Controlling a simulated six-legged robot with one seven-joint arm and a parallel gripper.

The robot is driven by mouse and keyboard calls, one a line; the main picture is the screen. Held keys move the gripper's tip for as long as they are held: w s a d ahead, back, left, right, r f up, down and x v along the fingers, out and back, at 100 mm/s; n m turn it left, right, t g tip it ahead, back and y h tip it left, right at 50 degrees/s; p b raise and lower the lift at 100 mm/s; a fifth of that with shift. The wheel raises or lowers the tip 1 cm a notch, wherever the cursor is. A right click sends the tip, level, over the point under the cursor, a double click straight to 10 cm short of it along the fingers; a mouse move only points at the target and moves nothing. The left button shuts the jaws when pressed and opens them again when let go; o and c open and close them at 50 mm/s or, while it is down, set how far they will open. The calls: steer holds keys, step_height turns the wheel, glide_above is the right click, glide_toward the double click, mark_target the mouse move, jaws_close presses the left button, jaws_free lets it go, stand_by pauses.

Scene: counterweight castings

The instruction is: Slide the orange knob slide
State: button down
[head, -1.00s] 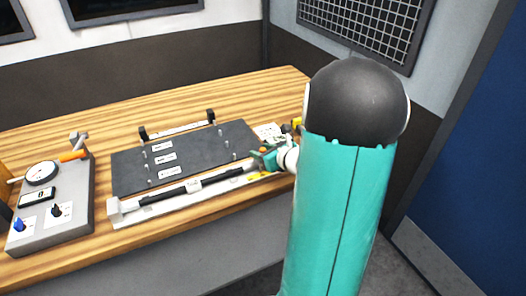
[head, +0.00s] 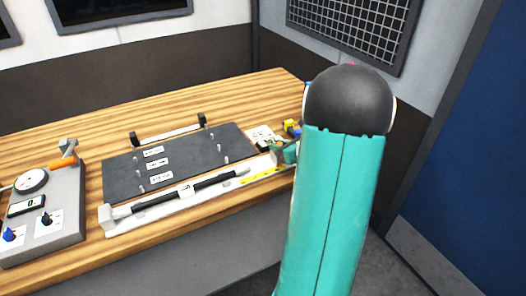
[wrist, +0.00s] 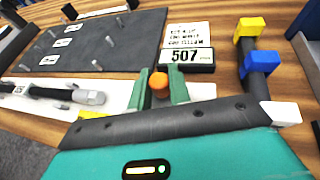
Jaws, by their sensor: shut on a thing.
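The orange knob (wrist: 159,82) shows in the wrist view between the two green fingers of my gripper (wrist: 163,88), which is shut on it. The knob sits over the white slide rail (wrist: 200,92). In the head view my gripper (head: 287,154) is at the right end of the rail (head: 135,220), partly hidden by my arm. A black rod (head: 185,191) lies along the rail, and a yellow strip (head: 257,178) shows between the rod and my gripper.
A dark plate (head: 180,160) with pegs and labels lies behind the rail. A readout marked 507 (wrist: 187,57) and a post with yellow and blue blocks (wrist: 258,58) stand near my gripper. A grey gauge box (head: 45,225) is at left. The back of the wooden bench is clear.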

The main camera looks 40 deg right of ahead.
steer(key=shift+s+d, duration=0.2)
steer(key=shift+d, duration=0.6)
steer(key=c, duration=1.3)
jaws_free()
steer(key=shift+s, duration=0.1)
steer(key=v, duration=1.3)
steer(key=shift+s+r, duration=0.2)
steer(key=shift+s, duration=0.05)
